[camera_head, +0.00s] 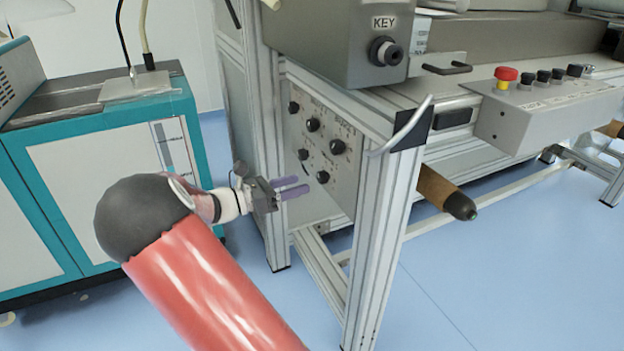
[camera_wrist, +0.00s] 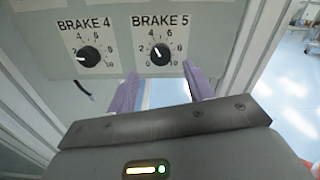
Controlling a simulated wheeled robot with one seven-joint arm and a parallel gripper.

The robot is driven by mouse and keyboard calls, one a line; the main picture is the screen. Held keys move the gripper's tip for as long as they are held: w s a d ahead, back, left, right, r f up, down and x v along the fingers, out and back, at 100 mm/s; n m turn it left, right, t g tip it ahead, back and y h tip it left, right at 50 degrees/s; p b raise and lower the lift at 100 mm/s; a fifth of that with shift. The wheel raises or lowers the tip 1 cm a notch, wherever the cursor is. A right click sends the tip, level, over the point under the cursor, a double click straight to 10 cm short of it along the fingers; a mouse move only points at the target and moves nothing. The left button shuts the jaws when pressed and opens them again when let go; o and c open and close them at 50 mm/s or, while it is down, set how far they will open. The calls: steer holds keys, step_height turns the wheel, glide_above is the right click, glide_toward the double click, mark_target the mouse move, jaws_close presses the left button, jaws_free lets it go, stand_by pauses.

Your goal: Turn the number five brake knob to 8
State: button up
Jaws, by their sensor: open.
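The brake 5 knob (camera_wrist: 161,55) is a round black knob under the "BRAKE 5" label in the wrist view. Its white pointer line tilts up and left, near the 4 mark; the exact setting is hard to read. In the head view the matching knob seems to be the lower-right one (camera_head: 323,177) on the grey panel. My gripper (camera_wrist: 162,74) is open, its two purple fingers apart and empty just below the knob in the wrist view. In the head view the gripper (camera_head: 302,185) is left of the panel, with its fingers pointing toward it.
The brake 4 knob (camera_wrist: 90,56) sits left of the brake 5 knob. Other black knobs (camera_head: 313,124) are above on the panel. An aluminium post (camera_head: 375,225) with a curved handle (camera_head: 405,128) stands right of the panel. A teal cabinet (camera_head: 95,185) stands at left.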

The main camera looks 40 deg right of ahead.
mark_target(319, 179)
steer(key=x, duration=0.6)
steer(key=shift+s+d, duration=0.15)
steer(key=shift+c, duration=0.2)
steer(key=c, duration=0.9)
